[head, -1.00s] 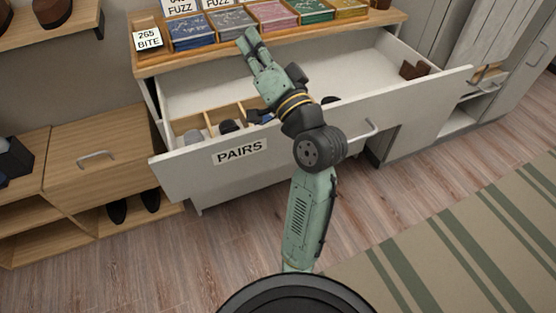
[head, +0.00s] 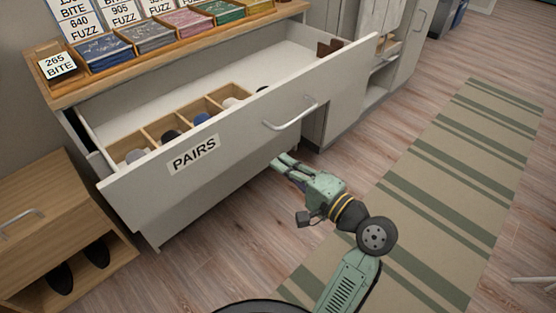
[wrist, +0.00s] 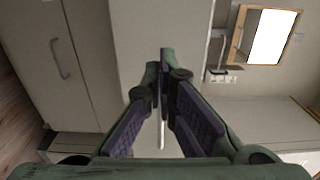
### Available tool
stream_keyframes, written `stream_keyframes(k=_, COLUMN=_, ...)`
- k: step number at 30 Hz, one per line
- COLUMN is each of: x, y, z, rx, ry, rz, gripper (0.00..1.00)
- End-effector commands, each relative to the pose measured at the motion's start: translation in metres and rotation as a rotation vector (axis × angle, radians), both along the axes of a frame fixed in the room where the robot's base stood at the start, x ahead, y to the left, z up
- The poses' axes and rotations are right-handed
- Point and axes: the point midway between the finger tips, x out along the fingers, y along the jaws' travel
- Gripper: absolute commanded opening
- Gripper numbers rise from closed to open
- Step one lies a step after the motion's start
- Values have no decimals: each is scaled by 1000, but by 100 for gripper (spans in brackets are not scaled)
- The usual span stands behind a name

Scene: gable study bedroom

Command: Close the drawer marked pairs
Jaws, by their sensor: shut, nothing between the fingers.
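The white drawer marked PAIRS (head: 232,142) stands open, pulled out from under the wooden counter. Its label (head: 194,154) is on the left half of the front, and a metal bar handle (head: 290,114) is to the right. Inside are wooden dividers (head: 184,116) with rolled items. My gripper (head: 282,162) is outside the drawer, in front of and below the handle in the head view, with its fingers toward the front's lower edge. I cannot tell whether it touches. In the wrist view my gripper (wrist: 160,62) is shut and empty.
A wooden counter tray (head: 150,45) holds several coloured packets with label cards. A low wooden cabinet (head: 50,215) with shoes below stands at left. A striped rug (head: 430,170) lies at right.

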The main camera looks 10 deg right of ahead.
Motion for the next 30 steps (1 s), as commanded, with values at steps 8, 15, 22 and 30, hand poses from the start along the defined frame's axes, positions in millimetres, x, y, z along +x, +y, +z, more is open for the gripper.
stream_keyframes(k=8, x=50, y=37, z=3, rx=-1, ry=-2, rz=5, gripper=0)
stream_keyframes(k=15, x=81, y=60, z=2, rx=-1, ry=-2, rz=2, gripper=0)
stream_keyframes(k=22, x=91, y=67, z=1, rx=-1, ry=-2, rz=-1, gripper=0)
stream_keyframes(k=30, x=92, y=67, z=1, rx=-1, ry=-2, rz=-1, gripper=0)
